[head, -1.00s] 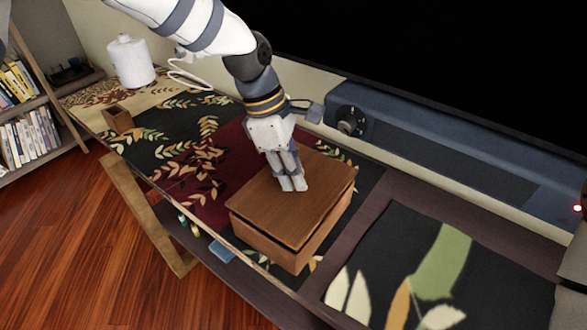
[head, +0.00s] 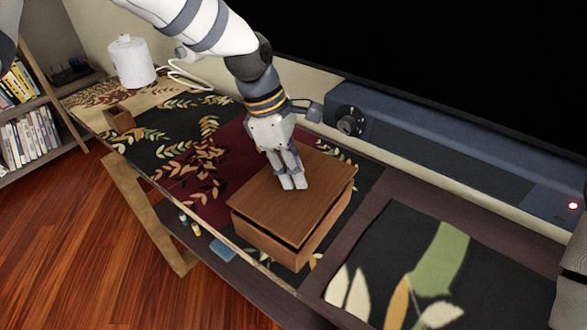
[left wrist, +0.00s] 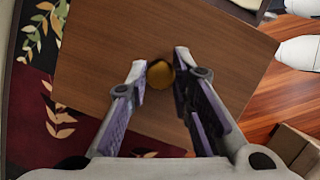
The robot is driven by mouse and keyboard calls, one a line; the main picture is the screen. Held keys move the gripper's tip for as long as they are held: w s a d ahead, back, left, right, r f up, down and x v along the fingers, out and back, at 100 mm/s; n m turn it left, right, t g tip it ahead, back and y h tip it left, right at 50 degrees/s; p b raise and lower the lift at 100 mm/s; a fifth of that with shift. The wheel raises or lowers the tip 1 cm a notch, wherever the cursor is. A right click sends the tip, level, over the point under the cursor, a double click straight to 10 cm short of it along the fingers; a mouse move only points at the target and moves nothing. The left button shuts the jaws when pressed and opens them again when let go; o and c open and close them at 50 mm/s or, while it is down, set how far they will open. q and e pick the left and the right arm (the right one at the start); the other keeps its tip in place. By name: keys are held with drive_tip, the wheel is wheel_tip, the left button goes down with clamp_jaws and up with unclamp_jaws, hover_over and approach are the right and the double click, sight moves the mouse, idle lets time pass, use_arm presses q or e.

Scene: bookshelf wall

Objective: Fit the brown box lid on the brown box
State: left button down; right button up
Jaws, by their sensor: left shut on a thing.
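The brown box (head: 300,251) stands on the patterned runner, in the middle of the head view. The brown box lid (head: 295,215) lies over its top, roughly lined up with the sides. A dark gap shows between lid and box along the front left edge, so I cannot tell whether it is fully seated. My left gripper (head: 293,184) comes down on the lid's middle. In the left wrist view, its fingers (left wrist: 160,68) are shut on the lid's round golden knob (left wrist: 160,76), above the wooden lid top (left wrist: 110,50). My right gripper is not in view.
A blue-grey device with a knob (head: 430,140) runs along the back of the table. A dark leaf-patterned mat (head: 440,270) lies flat at right.

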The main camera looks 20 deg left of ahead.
sight(276, 181)
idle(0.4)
use_arm(q)
drive_tip(key=shift+f, duration=1.05)
drive_tip(key=c, duration=1.3)
unclamp_jaws()
drive_tip(key=shift+c, duration=0.2)
drive_tip(key=v, duration=1.2)
